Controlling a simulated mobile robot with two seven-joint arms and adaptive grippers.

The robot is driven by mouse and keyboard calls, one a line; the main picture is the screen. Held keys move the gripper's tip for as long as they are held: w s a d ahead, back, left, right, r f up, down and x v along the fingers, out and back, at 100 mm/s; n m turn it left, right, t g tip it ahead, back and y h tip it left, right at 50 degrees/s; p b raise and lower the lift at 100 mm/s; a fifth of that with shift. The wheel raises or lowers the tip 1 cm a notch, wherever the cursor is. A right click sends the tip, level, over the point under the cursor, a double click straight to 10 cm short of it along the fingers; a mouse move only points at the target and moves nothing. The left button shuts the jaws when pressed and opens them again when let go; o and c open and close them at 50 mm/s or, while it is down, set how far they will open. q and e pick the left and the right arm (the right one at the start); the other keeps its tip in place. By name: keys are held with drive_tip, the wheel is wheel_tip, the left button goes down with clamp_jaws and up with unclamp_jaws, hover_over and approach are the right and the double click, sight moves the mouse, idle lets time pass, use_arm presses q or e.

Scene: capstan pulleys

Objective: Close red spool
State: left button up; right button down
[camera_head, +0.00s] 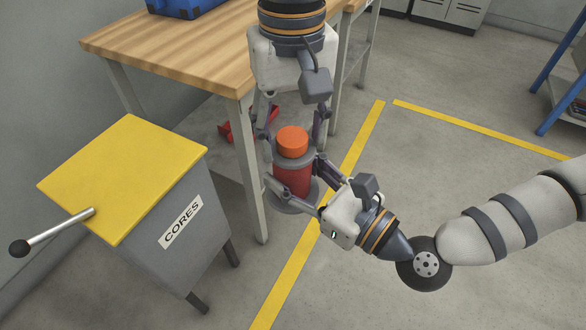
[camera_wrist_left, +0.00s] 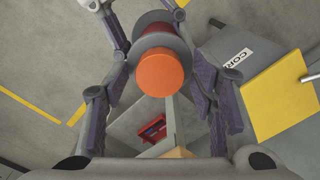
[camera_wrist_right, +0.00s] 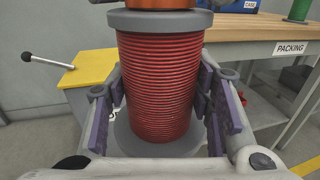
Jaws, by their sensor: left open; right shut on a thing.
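The red spool (camera_head: 292,182) has a ribbed red winding between grey flanges and is upright, in the air beside the wooden table. An orange cap (camera_head: 292,140) sits on top of its upper flange; in the right wrist view only the cap's lower part (camera_wrist_right: 155,4) shows. My right gripper (camera_head: 294,172) comes from the lower right and is shut around the spool's winding (camera_wrist_right: 160,85). My left gripper (camera_head: 293,125) points down from above, open, with its fingers on both sides of the cap. In the left wrist view the cap (camera_wrist_left: 160,74) lies between these fingers, apart from them.
A grey bin labelled CORES (camera_head: 180,240) with a yellow lid (camera_head: 125,175) and a lever (camera_head: 50,233) stands at left. The wooden table (camera_head: 190,45) is behind. A red object (camera_head: 228,131) lies on its lower shelf. Open floor lies right.

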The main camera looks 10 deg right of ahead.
use_arm(q)
drive_tip(key=c, duration=1.2)
drive_tip(key=m, duration=0.3)
drive_tip(key=shift+m, duration=0.3)
drive_tip(key=m, duration=1.5)
drive_tip(key=o, duration=1.4)
drive_tip(key=shift+c, duration=0.2)
